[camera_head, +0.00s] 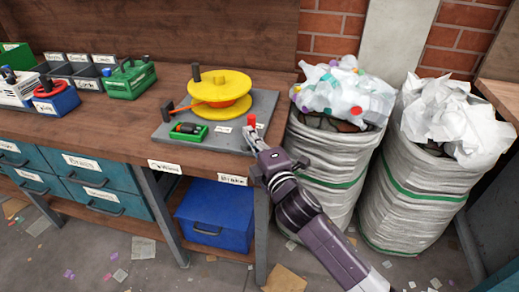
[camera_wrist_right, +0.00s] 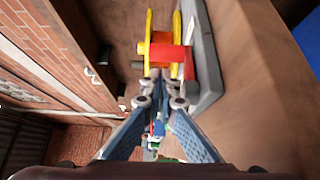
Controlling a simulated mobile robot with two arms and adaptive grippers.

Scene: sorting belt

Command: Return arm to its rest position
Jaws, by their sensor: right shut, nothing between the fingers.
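My right arm reaches in from the lower right in the head view. Its gripper (camera_head: 252,139) is at the right edge of the grey board (camera_head: 262,110), close to a small red piece (camera_head: 251,121). In the right wrist view the gripper's fingertips (camera_wrist_right: 161,88) are together and hold nothing. A red piece (camera_wrist_right: 176,57) and yellow discs (camera_wrist_right: 149,30) show just beyond the tips; I cannot tell whether the tips touch the red piece. My left gripper is not in view.
The wooden workbench (camera_head: 120,128) carries the yellow reel (camera_head: 222,83), a green tray (camera_head: 188,131) and labelled bins (camera_head: 130,79) at the left. Two filled sacks (camera_head: 328,158) (camera_head: 415,190) stand right of the bench, close to my arm. A blue box (camera_head: 215,218) sits below.

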